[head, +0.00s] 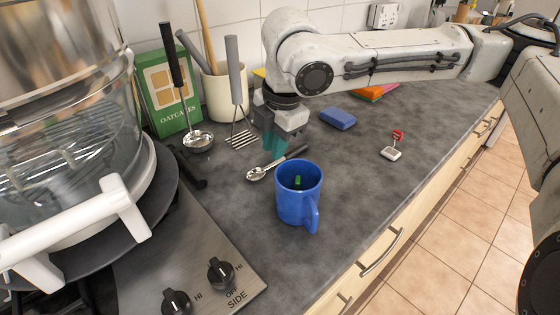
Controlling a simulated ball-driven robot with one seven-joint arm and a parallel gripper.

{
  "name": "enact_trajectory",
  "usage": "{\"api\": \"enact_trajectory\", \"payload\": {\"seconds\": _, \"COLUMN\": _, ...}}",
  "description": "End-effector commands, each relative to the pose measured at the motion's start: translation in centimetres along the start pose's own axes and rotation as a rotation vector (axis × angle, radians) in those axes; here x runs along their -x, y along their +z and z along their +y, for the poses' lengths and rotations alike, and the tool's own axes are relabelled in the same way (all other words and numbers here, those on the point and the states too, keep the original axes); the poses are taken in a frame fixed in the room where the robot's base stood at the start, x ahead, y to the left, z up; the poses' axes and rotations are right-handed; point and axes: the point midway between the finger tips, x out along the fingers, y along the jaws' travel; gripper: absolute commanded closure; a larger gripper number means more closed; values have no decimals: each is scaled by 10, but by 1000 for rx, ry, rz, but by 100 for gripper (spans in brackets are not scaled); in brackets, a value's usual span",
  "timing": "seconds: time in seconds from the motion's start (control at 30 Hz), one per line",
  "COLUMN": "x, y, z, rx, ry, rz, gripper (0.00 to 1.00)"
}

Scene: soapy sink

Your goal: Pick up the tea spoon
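The tea spoon (257,173) lies on the dark grey worktop behind the blue mug, with its metal bowl to the left and its dark handle running up to the right. My gripper (276,146) points down just behind the spoon, its teal fingers overlapping the spoon's line in the picture. I cannot tell whether the fingers touch the handle or how far apart they are.
The blue mug (297,196) stands close in front of the spoon with something green inside. A ladle (197,141) and a masher (241,138) are to the left, near a cream crock (222,97). A blue sponge (338,118) and a small brush (391,153) are to the right. Clear worktop surrounds these.

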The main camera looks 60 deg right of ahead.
Motion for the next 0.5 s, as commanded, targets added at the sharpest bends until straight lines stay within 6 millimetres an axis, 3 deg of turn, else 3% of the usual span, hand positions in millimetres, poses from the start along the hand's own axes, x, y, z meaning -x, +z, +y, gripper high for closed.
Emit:
{"api": "enact_trajectory", "payload": {"seconds": 0.3, "x": -43, "y": -2, "z": 1, "rx": 0, "ry": -1, "rz": 0, "gripper": 82}}
{"api": "enact_trajectory", "payload": {"seconds": 0.5, "x": -47, "y": -2, "z": 2, "rx": 0, "ry": 0, "rz": 0, "gripper": 82}}
